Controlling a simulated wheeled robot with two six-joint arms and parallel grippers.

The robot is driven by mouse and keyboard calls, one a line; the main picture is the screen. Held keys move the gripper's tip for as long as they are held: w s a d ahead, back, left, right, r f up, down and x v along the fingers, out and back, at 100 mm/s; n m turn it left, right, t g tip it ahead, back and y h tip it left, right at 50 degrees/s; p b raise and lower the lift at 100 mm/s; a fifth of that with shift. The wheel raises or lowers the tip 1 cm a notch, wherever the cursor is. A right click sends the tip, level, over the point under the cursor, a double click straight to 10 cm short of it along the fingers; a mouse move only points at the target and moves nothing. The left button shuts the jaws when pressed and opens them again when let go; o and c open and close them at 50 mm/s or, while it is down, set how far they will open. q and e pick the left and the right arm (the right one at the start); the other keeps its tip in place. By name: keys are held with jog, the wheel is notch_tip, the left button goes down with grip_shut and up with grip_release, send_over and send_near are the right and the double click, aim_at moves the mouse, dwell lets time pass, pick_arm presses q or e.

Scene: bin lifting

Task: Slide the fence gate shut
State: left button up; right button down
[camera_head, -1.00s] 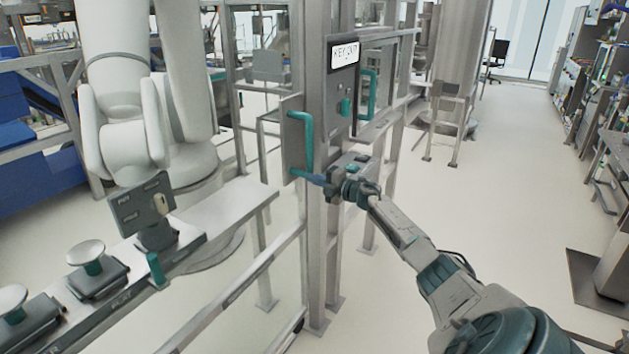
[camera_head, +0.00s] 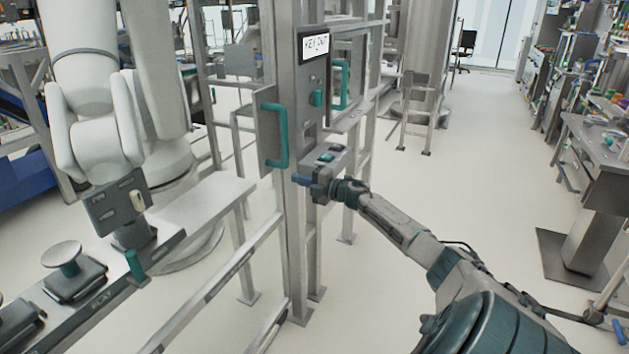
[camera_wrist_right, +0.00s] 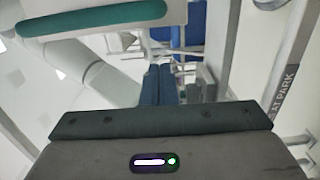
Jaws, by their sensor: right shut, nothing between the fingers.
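The gate's grey handle plate (camera_head: 267,125) with a teal handle (camera_head: 283,138) stands upright against the left side of the metal post (camera_head: 289,220). A gap between plate and post cannot be made out. My right gripper (camera_head: 301,180) is shut and empty, just below and right of the handle's lower end, seemingly apart from it. Its blue fingers (camera_wrist_right: 160,85) are together in the right wrist view, with a teal handle bar (camera_wrist_right: 95,18) at upper left. My left gripper is not in view.
A lock box with a "KEY OUT" sign (camera_head: 314,44) and a grey switch box (camera_head: 326,156) are on the post beside my gripper. A white robot arm (camera_head: 95,110) and a bench (camera_head: 200,205) stand left, beyond a low rail (camera_head: 225,275).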

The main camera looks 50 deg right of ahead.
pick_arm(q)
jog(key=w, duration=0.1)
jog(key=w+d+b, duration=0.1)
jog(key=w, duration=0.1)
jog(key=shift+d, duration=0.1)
pick_arm(e)
jog(key=s, duration=0.5)
jog(key=shift+s+d+r, duration=0.2)
jog(key=shift+s+r, duration=0.05)
jog(key=shift+r, duration=0.05)
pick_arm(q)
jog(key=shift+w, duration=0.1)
